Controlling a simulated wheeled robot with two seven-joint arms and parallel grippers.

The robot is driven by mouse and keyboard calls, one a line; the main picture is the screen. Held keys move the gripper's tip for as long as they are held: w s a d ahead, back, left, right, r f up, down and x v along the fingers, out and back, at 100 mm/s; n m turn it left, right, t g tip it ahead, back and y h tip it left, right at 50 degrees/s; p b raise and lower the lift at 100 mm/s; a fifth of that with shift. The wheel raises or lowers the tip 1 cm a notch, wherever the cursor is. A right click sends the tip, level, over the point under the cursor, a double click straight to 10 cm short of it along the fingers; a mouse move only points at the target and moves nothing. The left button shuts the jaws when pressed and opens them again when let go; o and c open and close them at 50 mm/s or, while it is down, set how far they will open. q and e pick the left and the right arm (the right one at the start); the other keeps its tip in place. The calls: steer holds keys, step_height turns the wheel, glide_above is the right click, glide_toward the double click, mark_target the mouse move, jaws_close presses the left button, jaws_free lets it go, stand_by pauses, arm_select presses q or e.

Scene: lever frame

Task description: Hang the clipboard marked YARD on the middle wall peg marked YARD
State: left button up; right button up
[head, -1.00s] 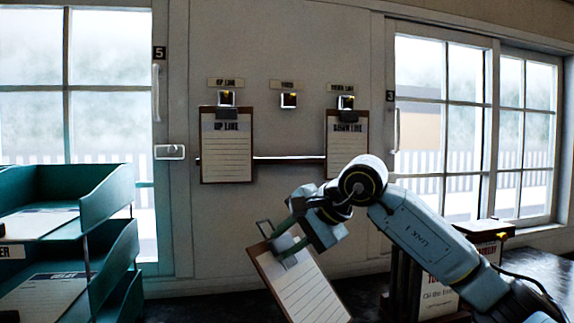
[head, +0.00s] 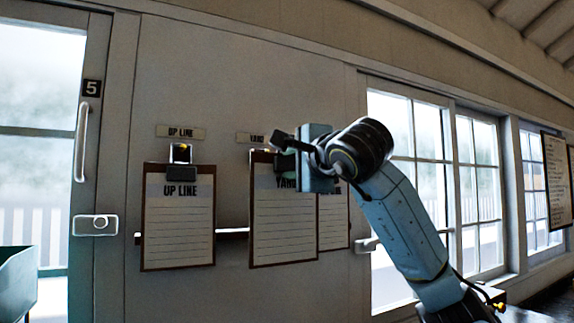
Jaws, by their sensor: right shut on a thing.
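The YARD clipboard (head: 283,225) hangs upright in front of the wall, below the YARD label (head: 251,139). My right gripper (head: 287,160) is shut on its top edge and hides part of its heading. The middle peg is hidden behind the clipboard and gripper, so I cannot tell whether the clipboard is on it. The UP LINE clipboard (head: 179,225) hangs on the left peg (head: 181,152). My left gripper is not in view.
Another clipboard (head: 334,222) on the right is partly covered by the YARD clipboard and my arm. A rail (head: 231,233) runs along the wall behind the clipboards. A teal tray (head: 18,280) stands at lower left.

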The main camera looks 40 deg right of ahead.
steer(key=shift+w, duration=0.15)
steer(key=shift+w+d+f, duration=0.1)
steer(key=shift+w+d, duration=0.1)
steer(key=shift+w, duration=0.35)
steer(key=shift+w+d, duration=0.15)
steer(key=shift+w, duration=0.45)
steer(key=shift+w+d, duration=0.15)
steer(key=shift+w, duration=0.3)
arm_select(q)
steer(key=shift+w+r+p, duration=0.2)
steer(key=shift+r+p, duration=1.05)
steer(key=shift+p, duration=0.05)
arm_select(e)
steer(key=f+x, duration=0.1)
steer(key=x, duration=0.7)
steer(key=shift+w+f, duration=0.15)
steer(key=shift+f, duration=0.05)
